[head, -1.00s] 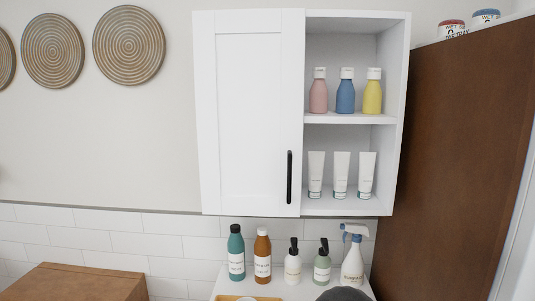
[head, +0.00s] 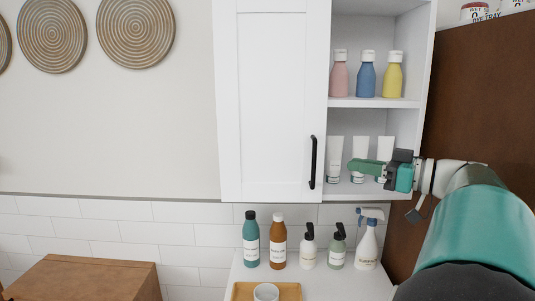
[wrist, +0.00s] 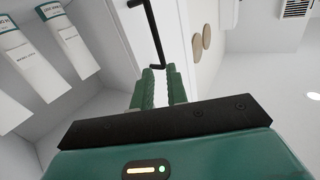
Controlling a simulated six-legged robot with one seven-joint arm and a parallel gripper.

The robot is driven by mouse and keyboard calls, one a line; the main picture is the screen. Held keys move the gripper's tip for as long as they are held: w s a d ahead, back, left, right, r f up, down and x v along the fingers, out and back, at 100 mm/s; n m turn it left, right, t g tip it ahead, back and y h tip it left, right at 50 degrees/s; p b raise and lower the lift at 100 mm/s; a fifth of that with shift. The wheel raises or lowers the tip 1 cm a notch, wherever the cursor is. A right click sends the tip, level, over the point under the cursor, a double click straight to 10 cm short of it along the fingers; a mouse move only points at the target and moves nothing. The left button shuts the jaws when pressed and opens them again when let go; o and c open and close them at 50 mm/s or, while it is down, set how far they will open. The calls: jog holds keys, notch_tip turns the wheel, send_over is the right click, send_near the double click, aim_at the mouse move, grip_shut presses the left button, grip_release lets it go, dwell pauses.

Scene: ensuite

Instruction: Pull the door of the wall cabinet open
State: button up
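The white wall cabinet (head: 430,60) has a panelled door (head: 270,100) on its left half, and the door is shut. A black vertical bar handle (head: 312,162) sits near the door's lower right edge. In the head view my green gripper (head: 352,166) is right of the handle, apart from it, pointing left in front of the lower open shelf. In the wrist view the handle (wrist: 153,32) runs down toward my fingertips (wrist: 162,74). The fingers stand apart with a white gap between them, and nothing is held.
The open shelves hold coloured bottles (head: 366,75) above and white tubes (head: 335,158) below, close to my gripper. Several bottles (head: 278,245) and a tray (head: 245,291) stand on the counter below. A tall brown panel (head: 465,110) borders the right.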

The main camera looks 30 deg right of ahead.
jog(key=shift+w, duration=1.05)
send_over(313, 186)
jog(key=shift+w+d+r, duration=0.2)
jog(key=shift+w+r, duration=0.05)
jog(key=shift+w, duration=0.05)
jog(key=shift+s, duration=0.1)
grip_shut()
